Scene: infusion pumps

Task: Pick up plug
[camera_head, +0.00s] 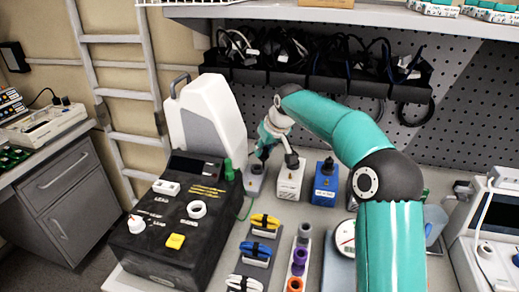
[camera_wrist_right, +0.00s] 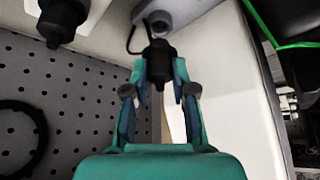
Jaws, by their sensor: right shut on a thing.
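A black plug (camera_wrist_right: 158,62) sits between the fingertips of my right gripper (camera_wrist_right: 160,76) in the wrist view. The gripper is shut on it from both sides. The plug's far end is at a small grey block (camera_wrist_right: 182,12); I cannot tell whether it is still seated there. In the head view my right gripper (camera_head: 262,156) is just above that grey block (camera_head: 254,183), and the plug is mostly hidden by the fingers. My left gripper is not in view.
A white block (camera_head: 290,182) and a blue block (camera_head: 325,188), each with a dark plug, stand to the right. A black console (camera_head: 160,235) and a tall white case (camera_head: 208,120) stand left. Coiled cables (camera_head: 265,222) lie in front. A pegboard (camera_head: 450,130) closes the back.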

